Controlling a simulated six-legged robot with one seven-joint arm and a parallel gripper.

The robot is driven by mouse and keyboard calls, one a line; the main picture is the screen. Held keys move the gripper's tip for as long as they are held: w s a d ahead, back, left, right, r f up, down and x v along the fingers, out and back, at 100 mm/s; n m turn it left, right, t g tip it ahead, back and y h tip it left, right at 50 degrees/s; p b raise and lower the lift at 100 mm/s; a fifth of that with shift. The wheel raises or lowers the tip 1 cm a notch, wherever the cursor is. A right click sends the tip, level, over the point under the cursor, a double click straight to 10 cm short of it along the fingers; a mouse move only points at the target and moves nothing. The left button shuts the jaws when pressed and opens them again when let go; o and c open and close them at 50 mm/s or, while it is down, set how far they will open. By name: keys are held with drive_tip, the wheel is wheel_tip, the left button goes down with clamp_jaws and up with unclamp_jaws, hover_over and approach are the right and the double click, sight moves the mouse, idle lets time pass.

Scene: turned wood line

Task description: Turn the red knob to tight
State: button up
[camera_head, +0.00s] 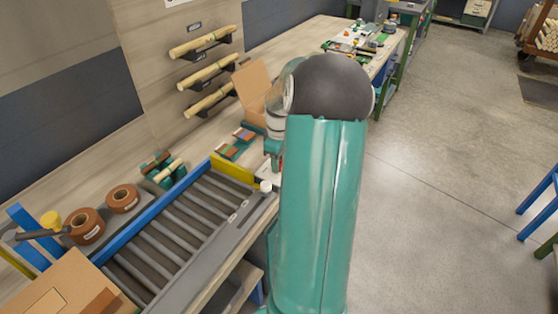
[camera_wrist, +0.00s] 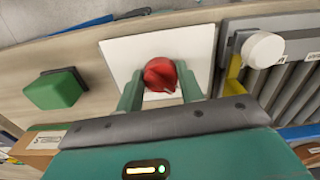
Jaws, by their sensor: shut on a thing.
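The red knob (camera_wrist: 161,74) shows in the wrist view, in front of a white square plate (camera_wrist: 195,42). My gripper (camera_wrist: 160,90) has its two green fingers on either side of the knob, shut on it. Marks for tight or loose are not readable on the plate. In the head view my green arm hides most of the knob and gripper.
A roller conveyor (camera_head: 185,235) with blue and yellow edges lies left of my arm; a white round cap (camera_wrist: 262,49) stands at its end. A green block (camera_wrist: 55,89) lies left of the plate. Brown tape rolls (camera_head: 84,226) and an open cardboard box (camera_head: 252,88) stand on the bench.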

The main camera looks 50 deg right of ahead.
drive_tip(key=m, duration=0.4)
drive_tip(key=shift+a+m, duration=0.1)
drive_tip(key=shift+m, duration=0.3)
drive_tip(key=m, duration=0.4)
drive_tip(key=shift+m, duration=0.3)
drive_tip(key=m, duration=0.4)
drive_tip(key=shift+w, duration=0.1)
drive_tip(key=shift+a+m, duration=0.1)
drive_tip(key=shift+m, duration=2)
drive_tip(key=o, duration=1)
